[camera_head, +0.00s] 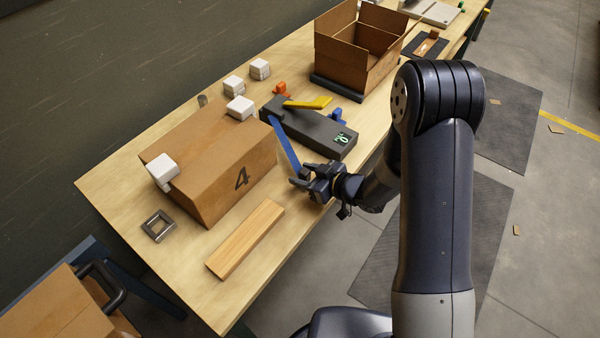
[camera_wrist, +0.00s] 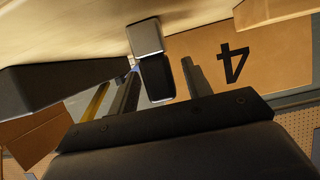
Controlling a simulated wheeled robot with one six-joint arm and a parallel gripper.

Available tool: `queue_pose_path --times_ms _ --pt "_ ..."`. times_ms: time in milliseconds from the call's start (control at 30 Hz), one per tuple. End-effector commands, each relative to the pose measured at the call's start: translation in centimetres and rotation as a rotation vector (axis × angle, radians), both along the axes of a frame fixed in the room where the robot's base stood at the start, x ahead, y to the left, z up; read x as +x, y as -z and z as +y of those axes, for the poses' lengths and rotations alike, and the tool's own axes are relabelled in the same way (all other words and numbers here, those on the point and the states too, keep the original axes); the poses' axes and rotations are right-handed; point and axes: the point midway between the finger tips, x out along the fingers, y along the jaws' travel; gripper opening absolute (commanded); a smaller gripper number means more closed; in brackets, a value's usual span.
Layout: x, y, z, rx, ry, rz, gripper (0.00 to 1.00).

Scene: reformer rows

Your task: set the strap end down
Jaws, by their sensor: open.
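The blue strap (camera_head: 284,146) runs down from the dark strap tool (camera_head: 312,128) along the right side of the closed carton marked 4 (camera_head: 215,155). Its lower end is by my gripper (camera_head: 309,183), close to the table top. In the wrist view my gripper (camera_wrist: 160,80) has its fingers apart, with a grey and black block-like piece (camera_wrist: 145,36) showing between them. I cannot tell whether that piece is the strap end or whether the fingers touch it. A sliver of blue shows beside it. The carton (camera_wrist: 270,55) also stands close by there.
White corner pieces (camera_head: 161,169) sit on and behind the carton. A metal frame (camera_head: 158,226) and a wooden bar (camera_head: 245,238) lie on the table (camera_head: 130,190) in front. An open carton (camera_head: 345,60) stands farther back. The table's near edge runs just below my gripper.

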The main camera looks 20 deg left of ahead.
Motion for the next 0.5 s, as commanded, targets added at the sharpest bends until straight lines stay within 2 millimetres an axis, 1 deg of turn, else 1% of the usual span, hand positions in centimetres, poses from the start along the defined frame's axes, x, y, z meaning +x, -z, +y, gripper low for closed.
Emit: queue_pose_path --times_ms 33,200,400,500 --pt "-0.3 -0.4 -1.1 0.001 0.005 -0.001 0.47" --pt "-1.7 -1.9 -4.4 0.0 0.006 -0.002 0.47" --pt "-2.9 -3.2 -7.3 0.001 0.004 -0.002 0.47" --pt "-3.3 -3.6 -8.1 0.0 0.003 -0.001 0.47"
